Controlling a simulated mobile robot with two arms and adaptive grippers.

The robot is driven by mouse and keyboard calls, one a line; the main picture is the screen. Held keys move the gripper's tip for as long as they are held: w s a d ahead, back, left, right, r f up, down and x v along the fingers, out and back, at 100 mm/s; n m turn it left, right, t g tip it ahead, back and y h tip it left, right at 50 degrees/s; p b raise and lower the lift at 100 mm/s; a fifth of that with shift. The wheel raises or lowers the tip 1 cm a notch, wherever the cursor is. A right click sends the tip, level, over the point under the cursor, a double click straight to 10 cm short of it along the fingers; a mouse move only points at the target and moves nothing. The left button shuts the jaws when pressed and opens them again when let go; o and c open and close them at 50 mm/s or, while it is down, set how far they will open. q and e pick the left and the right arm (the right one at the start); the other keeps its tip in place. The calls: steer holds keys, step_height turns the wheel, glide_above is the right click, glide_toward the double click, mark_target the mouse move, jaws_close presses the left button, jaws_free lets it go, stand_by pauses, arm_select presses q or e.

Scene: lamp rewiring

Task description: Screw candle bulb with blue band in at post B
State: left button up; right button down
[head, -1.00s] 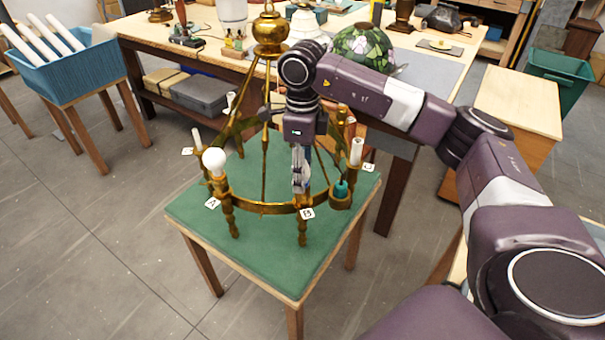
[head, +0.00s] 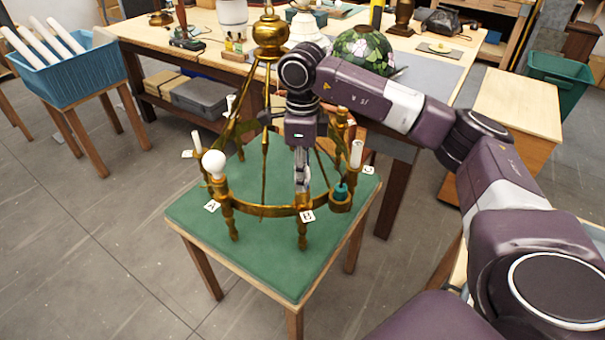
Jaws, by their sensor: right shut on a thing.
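The brass chandelier (head: 264,210) stands on the green-topped table. Label B (head: 307,216) marks the front post (head: 302,232). My right gripper (head: 302,186) points straight down over post B, with its fingers just above the brass ring. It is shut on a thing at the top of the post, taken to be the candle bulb. The fingers hide the bulb, and its blue band cannot be made out. I cannot tell how deep it sits in the socket. My left gripper is not in view.
A round white bulb (head: 214,164) stands at post A, left of B. A white candle sleeve (head: 356,154) and a small teal item (head: 341,191) are close on the right. The green tabletop (head: 270,260) is clear in front.

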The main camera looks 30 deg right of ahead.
steer(key=m, duration=0.7)
steer(key=shift+p, duration=0.4)
steer(key=m, duration=0.3)
steer(key=shift+p, duration=0.35)
steer(key=m, duration=0.5)
steer(key=shift+p, duration=0.35)
